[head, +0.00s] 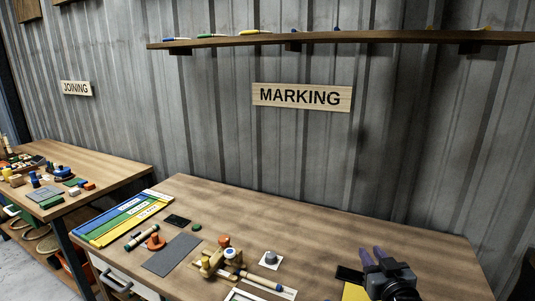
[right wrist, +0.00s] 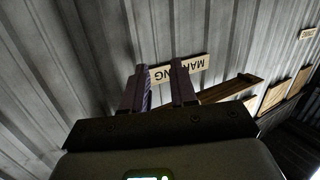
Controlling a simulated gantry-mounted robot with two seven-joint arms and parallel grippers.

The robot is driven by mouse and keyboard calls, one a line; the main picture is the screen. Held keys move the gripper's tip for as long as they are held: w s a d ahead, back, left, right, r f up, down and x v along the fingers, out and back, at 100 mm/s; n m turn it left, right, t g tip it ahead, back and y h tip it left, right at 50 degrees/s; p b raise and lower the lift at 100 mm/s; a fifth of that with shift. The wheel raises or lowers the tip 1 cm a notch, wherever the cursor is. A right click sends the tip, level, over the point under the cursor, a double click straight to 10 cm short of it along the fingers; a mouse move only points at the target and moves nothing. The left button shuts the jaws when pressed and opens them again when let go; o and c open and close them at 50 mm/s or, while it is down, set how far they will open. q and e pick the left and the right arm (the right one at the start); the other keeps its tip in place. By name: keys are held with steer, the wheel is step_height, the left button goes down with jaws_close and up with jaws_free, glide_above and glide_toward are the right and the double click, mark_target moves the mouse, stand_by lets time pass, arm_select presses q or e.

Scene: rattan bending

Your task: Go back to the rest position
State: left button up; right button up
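My right gripper (head: 372,251) is at the lower right of the head view, over the right part of the marking table (head: 330,222). Its two purple fingers point up and away, toward the wall. In the right wrist view the same gripper (right wrist: 160,78) has its fingers apart with nothing between them but the view of the wall and the marking sign (right wrist: 190,70). It is open and empty. My left gripper is not in view.
Wooden parts (head: 215,262), a grey mat (head: 172,254) and coloured strips (head: 122,218) lie on the table's left half. A yellow item (head: 354,292) lies near my gripper. A shelf (head: 340,38) runs along the wall. The table's back middle is clear.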

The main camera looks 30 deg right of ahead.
steer(key=s+a+f+n+g+y, duration=0.1)
steer(key=a+f, duration=0.3)
steer(key=f, duration=0.1)
steer(key=s+a+f+n+g+y, duration=0.1)
steer(key=s+a+f+g+y, duration=0.1)
steer(key=a+f, duration=0.2)
steer(key=s+a+f+n+g+y, duration=0.1)
steer(key=a+f+y, duration=0.1)
steer(key=a+f, duration=0.2)
steer(key=shift+s+a+f+n+p, duration=0.1)
steer(key=shift+f+n+p, duration=0.1)
steer(key=shift+f, duration=0.5)
steer(key=shift+s+a+f+n+p, duration=0.1)
steer(key=shift+f+n+p, duration=0.1)
steer(key=shift+f, duration=0.45)
steer(key=s+a+f+n+g+y, duration=0.1)
steer(key=s+a+f+g, duration=0.3)
steer(key=s+a+f, duration=0.3)
steer(key=s+a+f+n+g+y, duration=0.1)
steer(key=s+a+f+g+y, duration=0.15)
steer(key=s+a+f, duration=0.5)
step_height(320, 180, up, 39)
steer(key=s+d+p, duration=0.2)
steer(key=p, duration=3.6)
steer(key=shift+s+d+r+n+g+h+p, duration=0.15)
steer(key=shift+d+n+g+h+p, duration=0.1)
steer(key=shift+n+g+h+p, duration=0.1)
steer(key=shift+c, duration=0.4)
